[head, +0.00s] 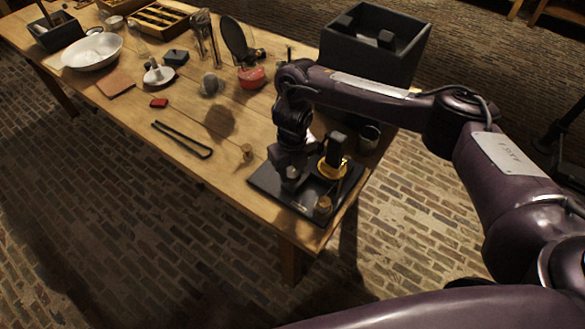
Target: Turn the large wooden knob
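A black base board (273,187) lies at the near right corner of the table. On it stand a dark upright piece with a yellow ring-shaped part (333,170) around its foot and a small wooden or brass-coloured knob (323,206) near the front edge. I cannot tell for certain which part is the large wooden knob; it may be hidden by my gripper. My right gripper (291,182) points down over the left part of the board, left of the yellow part. Its fingertips are dark and small, so I cannot see whether they are open or touching anything. My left gripper is not in view.
The wooden table (200,125) carries a black open box (375,45) behind my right arm, a dark cup (369,137), a small wooden piece (247,152), black tongs (182,140) and a white bowl (92,52). The table's front edge is close to the board.

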